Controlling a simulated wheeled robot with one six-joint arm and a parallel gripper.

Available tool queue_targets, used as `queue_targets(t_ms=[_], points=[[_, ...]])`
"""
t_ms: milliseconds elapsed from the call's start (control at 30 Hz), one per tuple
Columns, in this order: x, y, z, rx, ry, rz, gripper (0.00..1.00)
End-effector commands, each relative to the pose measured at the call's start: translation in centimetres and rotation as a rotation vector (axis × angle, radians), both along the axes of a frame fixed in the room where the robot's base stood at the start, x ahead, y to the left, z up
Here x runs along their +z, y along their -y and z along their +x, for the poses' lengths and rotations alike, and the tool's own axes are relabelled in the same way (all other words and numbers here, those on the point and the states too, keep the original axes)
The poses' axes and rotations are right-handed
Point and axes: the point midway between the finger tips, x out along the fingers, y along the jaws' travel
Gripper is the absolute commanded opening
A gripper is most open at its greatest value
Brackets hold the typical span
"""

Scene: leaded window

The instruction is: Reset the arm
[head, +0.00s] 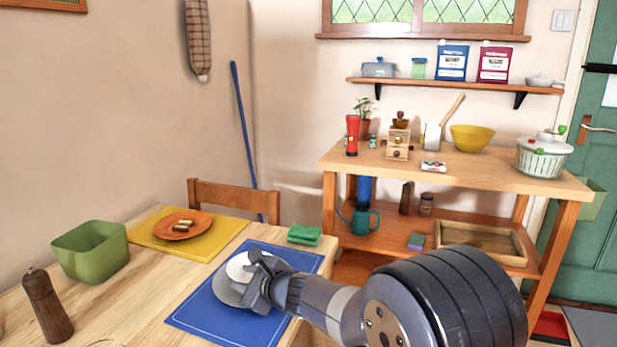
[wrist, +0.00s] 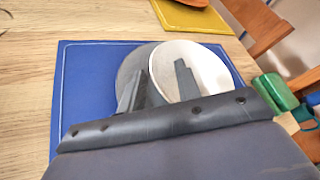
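My gripper (head: 258,272) is low over the blue mat (head: 195,318) on the wooden table, by a grey round plate (head: 230,291) and a white disc (head: 238,264). In the wrist view my gripper's two fingers (wrist: 160,85) stand apart, with nothing seen clamped between them. The white disc (wrist: 208,72) overlaps the grey plate (wrist: 133,62), and both are partly hidden behind the fingers. I cannot tell whether the fingertips touch either one.
A chair (head: 232,197) stands behind. A workbench (head: 480,172) with many items stands at the right.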

Motion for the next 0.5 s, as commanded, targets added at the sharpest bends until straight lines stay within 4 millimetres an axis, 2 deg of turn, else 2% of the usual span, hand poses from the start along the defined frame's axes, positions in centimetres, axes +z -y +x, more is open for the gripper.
queue_targets(t_ms=[233,333,367,500], points=[[-1.7,-2.4,2.2,0.001,-0.001,0.000,0.32],[-2.0,-2.2,2.0,-0.001,0.001,0.000,0.32],[-1.4,-2.2,2.1,0.000,0.001,0.001,0.32],[-1.3,-2.2,2.0,0.000,0.000,0.000,0.32]])
